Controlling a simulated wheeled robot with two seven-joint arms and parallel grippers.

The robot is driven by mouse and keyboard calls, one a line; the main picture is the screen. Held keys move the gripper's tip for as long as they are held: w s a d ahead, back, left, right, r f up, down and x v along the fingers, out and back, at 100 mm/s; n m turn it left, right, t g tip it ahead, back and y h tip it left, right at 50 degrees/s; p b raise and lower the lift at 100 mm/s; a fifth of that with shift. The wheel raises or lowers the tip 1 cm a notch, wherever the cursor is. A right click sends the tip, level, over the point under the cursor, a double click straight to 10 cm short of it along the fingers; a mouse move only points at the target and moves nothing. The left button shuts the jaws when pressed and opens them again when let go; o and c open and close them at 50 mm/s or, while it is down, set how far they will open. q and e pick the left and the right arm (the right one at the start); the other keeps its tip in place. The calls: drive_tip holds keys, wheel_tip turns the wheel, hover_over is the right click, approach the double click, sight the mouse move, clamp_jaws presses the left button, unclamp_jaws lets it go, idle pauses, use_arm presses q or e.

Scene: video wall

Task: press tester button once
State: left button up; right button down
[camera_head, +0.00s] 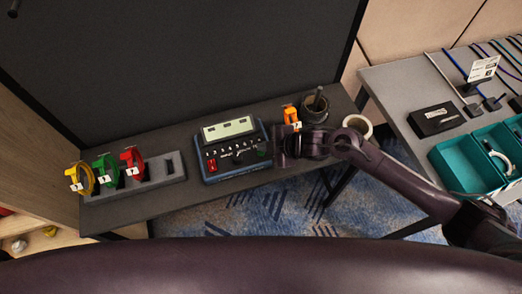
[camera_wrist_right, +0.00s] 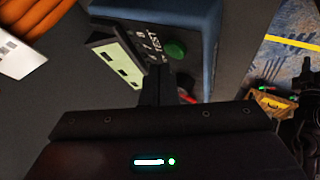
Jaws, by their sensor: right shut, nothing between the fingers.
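The tester (camera_head: 209,178) is a blue box with a pale display (camera_head: 228,129) on the dark bench. Its numbered panel has a red part (camera_head: 211,165) at the left and a green button at the right end. The green button (camera_wrist_right: 176,48) shows clearly in the right wrist view, beside the word TEST. My right gripper (camera_head: 278,150) is shut and empty at the tester's right end. In the right wrist view its fingertips (camera_wrist_right: 157,72) are just short of the green button in the picture; I see no clear contact. My left gripper is not in view.
A grey rack (camera_head: 152,186) with yellow, green and red coils stands left on the bench. An orange coil (camera_head: 291,114) and a dark cup (camera_head: 316,104) stand behind my right gripper. A tape roll (camera_head: 358,125) is at the bench's right end. Teal bins (camera_head: 455,170) sit on the right table.

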sight(264, 154)
drive_tip(key=shift+f, duration=0.1)
drive_tip(key=shift+f, duration=0.35)
drive_tip(key=shift+f+b, duration=0.4)
drive_tip(key=shift+b, duration=0.15)
idle(0.3)
idle(0.4)
drive_tip(key=shift+r+p, duration=0.75)
drive_tip(key=shift+r, duration=0.05)
wheel_tip(264, 154, up, 5)
drive_tip(key=p, duration=0.4)
drive_tip(key=shift+r+p, duration=0.1)
drive_tip(key=shift+p, duration=0.2)
drive_tip(key=shift+a, duration=0.1)
